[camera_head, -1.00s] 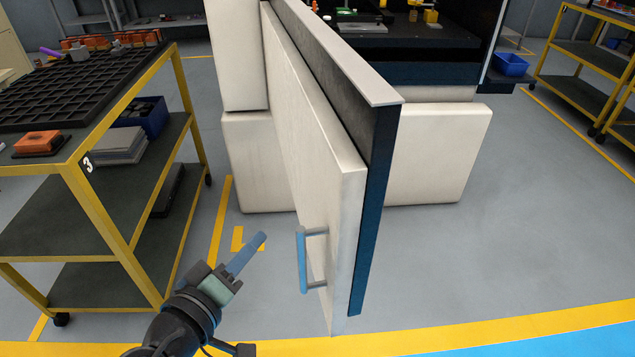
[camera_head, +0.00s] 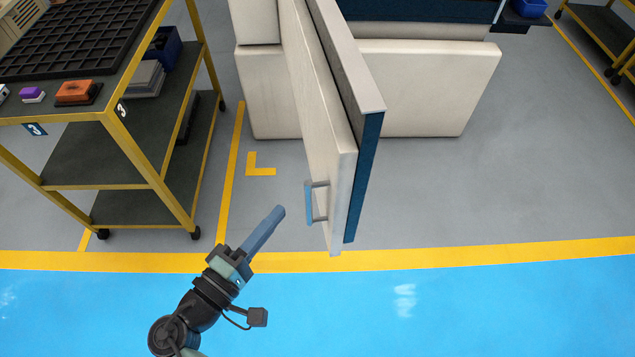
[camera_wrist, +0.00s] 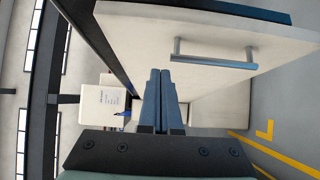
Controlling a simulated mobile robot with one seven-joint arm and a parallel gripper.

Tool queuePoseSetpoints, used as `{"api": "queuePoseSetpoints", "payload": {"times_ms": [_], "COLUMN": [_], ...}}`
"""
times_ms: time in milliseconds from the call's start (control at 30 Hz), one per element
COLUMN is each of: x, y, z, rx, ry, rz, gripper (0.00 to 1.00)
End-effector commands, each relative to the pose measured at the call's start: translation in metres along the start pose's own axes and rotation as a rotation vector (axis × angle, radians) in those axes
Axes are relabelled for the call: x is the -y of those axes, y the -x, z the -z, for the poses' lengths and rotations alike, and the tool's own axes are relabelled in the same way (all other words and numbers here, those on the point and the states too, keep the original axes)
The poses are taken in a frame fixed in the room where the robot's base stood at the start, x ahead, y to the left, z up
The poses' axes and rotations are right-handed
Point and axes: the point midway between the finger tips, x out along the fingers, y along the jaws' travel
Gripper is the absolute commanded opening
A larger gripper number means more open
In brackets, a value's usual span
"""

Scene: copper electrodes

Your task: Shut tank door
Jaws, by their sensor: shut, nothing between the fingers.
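The tank door (camera_head: 322,130) is a tall cream panel with a dark blue inner side, standing open and jutting toward me from the machine. Its bar handle (camera_head: 309,203) is on the left, cream face near the free end. In the wrist view the door (camera_wrist: 130,22) fills the upper part, with the handle (camera_wrist: 215,60) to the upper right of the fingers. My gripper (camera_head: 279,212) is shut and empty, to the left of the handle and apart from it. The shut fingers also show in the wrist view (camera_wrist: 161,75).
A yellow-framed cart (camera_head: 135,125) with a black grid tray (camera_head: 75,40) stands at the left. The cream machine body (camera_head: 420,88) is behind the door. The grey floor right of the door and the blue floor (camera_head: 450,310) in front are clear.

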Motion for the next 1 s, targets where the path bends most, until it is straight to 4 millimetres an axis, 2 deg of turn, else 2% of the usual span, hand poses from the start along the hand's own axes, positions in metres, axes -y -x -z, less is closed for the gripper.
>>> {"api": "queuePoseSetpoints", "payload": {"times_ms": [200, 300, 400, 600, 1000], "x": [-0.003, -0.002, -0.002, -0.001, 0.000], "y": [-0.050, -0.069, -0.079, -0.092, -0.093], "z": [-0.001, -0.001, -0.015, -0.027, -0.028], "rx": [0.004, 0.004, 0.002, 0.001, 0.000], "ry": [-0.001, -0.001, 0.001, -0.001, -0.001], "rz": [0.000, 0.001, 0.003, 0.002, 0.002], "gripper": [0.00, 0.00, 0.00, 0.00, 0.00]}}
